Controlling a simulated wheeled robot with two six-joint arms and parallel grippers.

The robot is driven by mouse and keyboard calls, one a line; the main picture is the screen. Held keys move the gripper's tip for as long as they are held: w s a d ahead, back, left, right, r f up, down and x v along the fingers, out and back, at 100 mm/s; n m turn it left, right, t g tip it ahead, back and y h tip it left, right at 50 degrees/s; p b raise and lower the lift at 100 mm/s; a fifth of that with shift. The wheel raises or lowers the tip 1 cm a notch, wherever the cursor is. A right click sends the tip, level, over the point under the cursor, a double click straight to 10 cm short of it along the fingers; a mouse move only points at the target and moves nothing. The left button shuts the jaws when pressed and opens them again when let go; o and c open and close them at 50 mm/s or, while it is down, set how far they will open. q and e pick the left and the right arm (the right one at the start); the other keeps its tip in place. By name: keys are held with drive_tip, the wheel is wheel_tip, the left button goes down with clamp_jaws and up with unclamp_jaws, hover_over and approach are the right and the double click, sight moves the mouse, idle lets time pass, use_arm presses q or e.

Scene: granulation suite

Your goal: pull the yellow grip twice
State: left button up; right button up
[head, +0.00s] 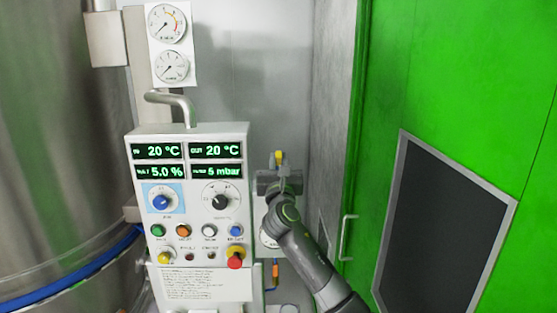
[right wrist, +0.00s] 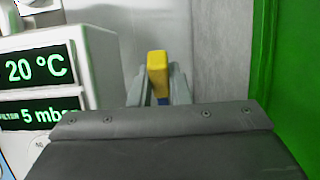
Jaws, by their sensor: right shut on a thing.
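The yellow grip (head: 279,157) shows as a small yellow piece just above my right gripper (head: 279,168), to the right of the control panel. In the right wrist view the yellow grip (right wrist: 157,72) stands upright between the two grey fingers of my right gripper (right wrist: 158,88), which are shut on it. A bit of blue shows below the yellow. The lower part of the grip is hidden behind the gripper body. My left gripper is in neither view.
A white control panel (head: 197,216) with displays, knobs and a red stop button (head: 236,258) stands close left of my right arm. A green door (head: 385,110) with a handle (head: 346,237) is at right. A large steel vessel (head: 60,150) fills the left.

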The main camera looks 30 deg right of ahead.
drive_tip(key=shift+f, duration=0.15)
drive_tip(key=shift+s+a+f, duration=0.25)
drive_tip(key=shift+s+f, duration=0.15)
drive_tip(key=shift+f, duration=0.1)
drive_tip(key=shift+s+a+f, duration=0.2)
drive_tip(key=shift+s+f, duration=0.15)
drive_tip(key=shift+f, duration=0.1)
drive_tip(key=shift+s+a+f+b, duration=0.2)
drive_tip(key=shift+s+f+b, duration=0.1)
drive_tip(key=shift+f+b, duration=0.25)
drive_tip(key=shift+s+a+f+b, duration=0.15)
drive_tip(key=shift+s+f+b, duration=0.15)
drive_tip(key=shift+f, duration=0.45)
drive_tip(key=o, duration=1.1)
drive_tip(key=shift+w+r, duration=0.15)
drive_tip(key=shift+r, duration=0.1)
